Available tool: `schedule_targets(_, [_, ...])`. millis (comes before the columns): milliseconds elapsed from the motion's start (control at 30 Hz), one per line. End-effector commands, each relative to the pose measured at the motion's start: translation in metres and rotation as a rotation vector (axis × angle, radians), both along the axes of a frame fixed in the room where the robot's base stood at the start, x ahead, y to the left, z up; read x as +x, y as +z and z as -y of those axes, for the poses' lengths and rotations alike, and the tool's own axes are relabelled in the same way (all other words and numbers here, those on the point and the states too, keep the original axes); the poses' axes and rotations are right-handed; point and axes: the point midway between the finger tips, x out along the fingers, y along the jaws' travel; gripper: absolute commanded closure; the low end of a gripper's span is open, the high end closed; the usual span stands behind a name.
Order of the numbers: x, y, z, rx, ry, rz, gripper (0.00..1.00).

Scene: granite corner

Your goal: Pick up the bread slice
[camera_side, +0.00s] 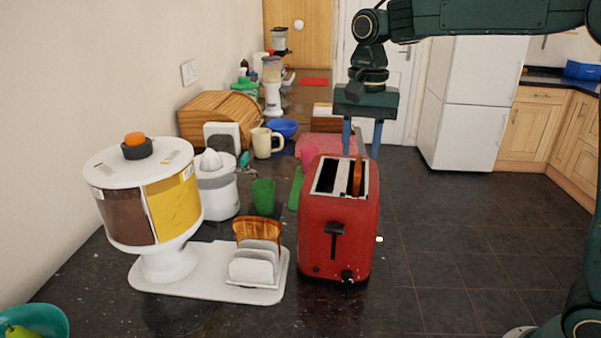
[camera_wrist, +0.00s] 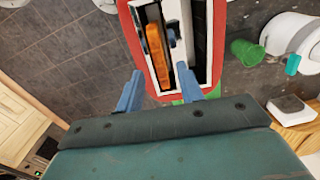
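A browned bread slice (camera_side: 357,178) stands upright in one slot of the red toaster (camera_side: 322,238), its top edge showing above the slot. In the wrist view the bread slice (camera_wrist: 155,48) lies in the left slot of the toaster (camera_wrist: 133,38); the other slot looks empty. My gripper (camera_side: 362,144) is open and empty, its blue fingers pointing down near the far end of the toaster. In the wrist view my gripper (camera_wrist: 160,70) has a finger either side of the slots' near end, with no contact seen. The slice's lower part is hidden inside the toaster.
A white toast rack (camera_side: 255,268) holding browned toast stands left of the toaster. The floor is right of the counter.

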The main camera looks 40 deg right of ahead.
Motion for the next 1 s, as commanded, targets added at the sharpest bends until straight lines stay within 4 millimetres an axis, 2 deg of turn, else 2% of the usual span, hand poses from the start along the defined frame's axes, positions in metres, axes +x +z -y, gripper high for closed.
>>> schedule_targets(100, [-0.001,-0.017,0.000,0.000,0.001,-0.004,0.63])
schedule_targets(300, [0.000,-0.036,0.000,-0.001,0.000,-0.002,0.63])
schedule_targets(867, [0.000,-0.040,0.000,-0.001,0.000,-0.001,0.63])
schedule_targets(900, [0.000,-0.040,0.000,-0.001,0.000,-0.001,0.65])
schedule_targets(1000, [0.000,-0.040,0.000,0.000,0.000,0.000,0.84])
